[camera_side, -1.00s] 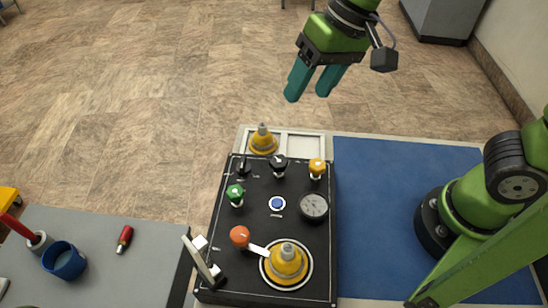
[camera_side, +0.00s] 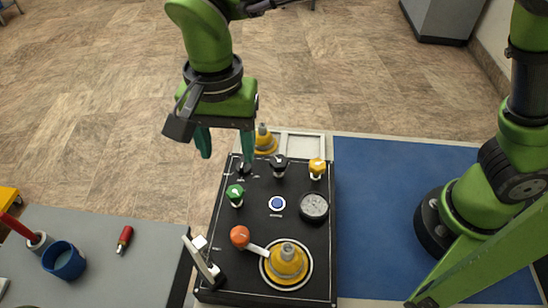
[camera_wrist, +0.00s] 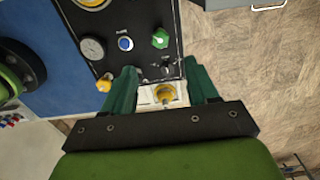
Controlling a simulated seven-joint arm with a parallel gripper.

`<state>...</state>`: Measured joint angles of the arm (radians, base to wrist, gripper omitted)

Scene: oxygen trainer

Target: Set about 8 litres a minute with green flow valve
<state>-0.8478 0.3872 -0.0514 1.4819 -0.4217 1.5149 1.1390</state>
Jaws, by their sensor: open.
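The green flow valve (camera_side: 235,194) is a knob on the left of the black panel (camera_side: 262,228); it also shows in the wrist view (camera_wrist: 160,38). The round gauge (camera_side: 314,207) sits at the panel's right and shows in the wrist view (camera_wrist: 92,48); its reading is too small to make out. My gripper (camera_side: 226,160) is open and empty, with teal fingers pointing down. It is above the panel's far left edge, behind and apart from the green valve. In the wrist view, the fingertips (camera_wrist: 165,76) stand either side of a small black switch (camera_wrist: 167,68).
A black knob (camera_side: 278,164), a yellow knob (camera_side: 317,167), a blue button (camera_side: 277,204) and an orange knob (camera_side: 240,236) share the panel. A yellow fitting (camera_side: 287,262) stands at its front. A white lever (camera_side: 204,264) rises at front left. A blue cup (camera_side: 64,261) stands on the grey table.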

